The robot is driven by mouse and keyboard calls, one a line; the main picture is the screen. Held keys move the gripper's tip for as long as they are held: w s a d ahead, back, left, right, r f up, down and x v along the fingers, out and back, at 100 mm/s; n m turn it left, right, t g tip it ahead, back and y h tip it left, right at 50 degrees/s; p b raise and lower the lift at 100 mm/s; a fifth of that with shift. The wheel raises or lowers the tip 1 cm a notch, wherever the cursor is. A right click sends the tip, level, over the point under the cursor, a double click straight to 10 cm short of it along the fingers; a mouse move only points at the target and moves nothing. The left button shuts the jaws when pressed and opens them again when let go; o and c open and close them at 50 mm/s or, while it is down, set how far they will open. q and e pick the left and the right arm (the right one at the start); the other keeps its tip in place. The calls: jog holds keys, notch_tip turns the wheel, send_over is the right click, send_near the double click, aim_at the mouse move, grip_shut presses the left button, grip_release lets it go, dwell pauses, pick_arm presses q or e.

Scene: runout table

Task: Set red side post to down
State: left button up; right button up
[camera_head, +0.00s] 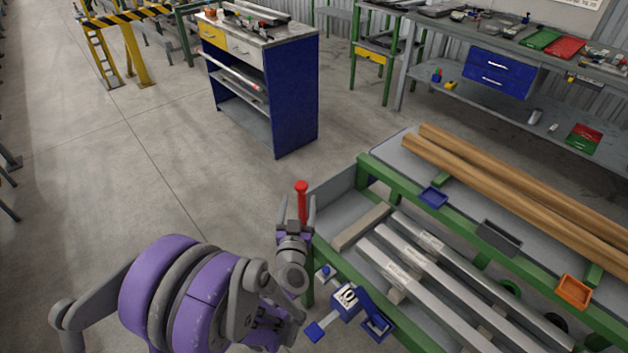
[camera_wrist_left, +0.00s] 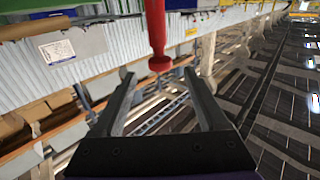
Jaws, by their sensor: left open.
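The red side post (camera_head: 302,200) stands upright with a wide round head at the near left corner of the green-framed runout table (camera_head: 375,168). In the left wrist view the post (camera_wrist_left: 155,28) comes in from the top edge, its head lying close to the fingertips. My left gripper (camera_head: 297,212) is open, its fingers pointing up on either side of the post in the head view. The left wrist view shows the two fingers (camera_wrist_left: 157,74) spread wide with nothing held between them. My right gripper is not in view.
A blue clamp-like stop marked 10 (camera_head: 347,296) sits on the table's near side, close to my arm. Metal bars (camera_head: 420,262) and wooden poles (camera_head: 500,180) lie on the table. A blue cabinet (camera_head: 290,100) stands behind; open floor (camera_head: 160,170) lies left.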

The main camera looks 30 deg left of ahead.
aim_at(302, 182)
pick_arm(q)
jog(key=p+x, duration=0.2)
jog(key=x, duration=0.7)
jog(key=shift+w+a, duration=0.15)
jog(key=shift+w, duration=0.2)
grip_shut()
dwell(0.9)
